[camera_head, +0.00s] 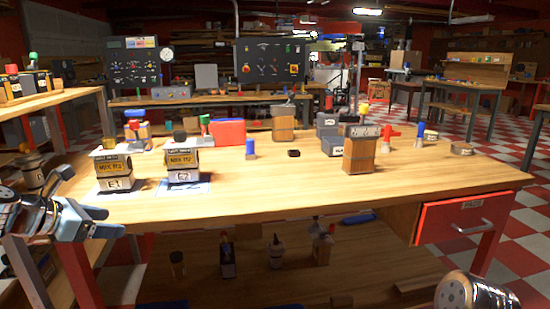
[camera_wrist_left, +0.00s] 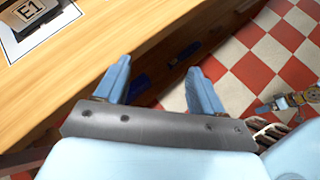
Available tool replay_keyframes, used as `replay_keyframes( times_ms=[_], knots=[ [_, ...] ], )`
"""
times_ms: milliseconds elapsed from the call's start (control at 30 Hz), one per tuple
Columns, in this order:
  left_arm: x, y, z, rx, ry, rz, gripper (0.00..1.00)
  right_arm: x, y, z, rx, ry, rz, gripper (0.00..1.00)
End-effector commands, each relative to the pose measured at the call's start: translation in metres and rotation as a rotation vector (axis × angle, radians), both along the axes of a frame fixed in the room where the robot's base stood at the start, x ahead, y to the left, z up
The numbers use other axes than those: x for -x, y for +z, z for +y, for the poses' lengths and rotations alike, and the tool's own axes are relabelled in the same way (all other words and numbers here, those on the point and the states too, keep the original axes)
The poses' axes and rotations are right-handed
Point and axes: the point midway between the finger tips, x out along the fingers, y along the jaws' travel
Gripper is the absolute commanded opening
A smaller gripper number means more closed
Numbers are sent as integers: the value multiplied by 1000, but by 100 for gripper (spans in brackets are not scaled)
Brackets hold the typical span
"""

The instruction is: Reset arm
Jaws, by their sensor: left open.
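My left gripper (camera_head: 112,221) is at the left front of the workbench (camera_head: 280,195), just off its front edge. In the left wrist view its two blue fingers (camera_wrist_left: 157,82) stand apart with nothing between them. The unit marked E1 (camera_head: 114,170) stands on the bench above and behind the gripper; its corner also shows in the left wrist view (camera_wrist_left: 35,10). The unit marked E2 (camera_head: 184,162) stands to the right of it. A rounded metal part at the bottom right of the head view may belong to my right arm; no right gripper fingers show.
A wooden block-like unit (camera_head: 360,152), a red box (camera_head: 229,132) and several small coloured parts stand on the bench. A red drawer (camera_head: 464,217) is under its right end. A lower shelf holds several bottles. The bench's front middle is clear.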

Motion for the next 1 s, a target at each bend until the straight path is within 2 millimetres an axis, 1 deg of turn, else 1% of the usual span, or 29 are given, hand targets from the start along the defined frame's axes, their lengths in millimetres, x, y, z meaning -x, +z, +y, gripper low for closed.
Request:
replay_keyframes(
  times_ms=[33,67,100,167,200,267,300,333,367,400,467,500,567,600,667,700,800,833,900,933,1000],
  knots=[
    [-8,-25,-5,-33,-29,22,68,0,0,0,0,0,0,99],
    [-12,-41,-8,-60,-49,32,68,0,0,0,0,0,0,99],
    [-18,-64,-13,-100,-81,46,68,0,0,0,0,0,0,99],
    [-25,-104,-24,-171,-142,71,68,0,0,0,0,0,0,99],
    [-28,-135,-33,-229,-196,88,68,0,0,0,0,0,0,99],
    [-30,-185,-51,-325,-299,110,68,0,0,0,0,0,0,99],
    [-28,-219,-65,-390,-379,122,68,0,0,0,0,0,0,99],
    [-25,-243,-75,-440,-441,127,68,0,0,0,0,0,0,99],
    [-20,-267,-86,-488,-510,130,68,0,0,0,0,0,0,99],
    [-12,-298,-102,-553,-607,130,68,0,0,0,0,0,0,99],
    [4,-342,-127,-647,-765,116,68,0,0,0,0,0,0,99],
    [18,-370,-145,-706,-878,99,68,0,0,0,0,0,0,99],
    [43,-408,-171,-790,-1058,58,68,0,0,0,0,0,0,99],
    [62,-431,-190,-841,-1184,17,68,0,0,0,0,0,0,99],
    [92,-459,-214,-905,-1364,-56,68,0,0,0,0,0,0,99],
    [112,-474,-229,-940,-1475,-111,68,0,0,0,0,0,0,99],
    [158,-499,-260,-998,-1708,-258,68,0,0,0,0,0,0,99],
    [170,-503,-266,-1009,-1762,-300,68,0,0,0,0,0,0,99],
    [190,-510,-278,-1029,-1856,-381,68,0,0,0,0,0,0,99],
    [194,-511,-281,-1031,-1875,-399,68,0,0,0,0,0,0,99],
    [194,-511,-281,-1031,-1875,-399,68,0,0,0,0,0,0,99]
  ],
)
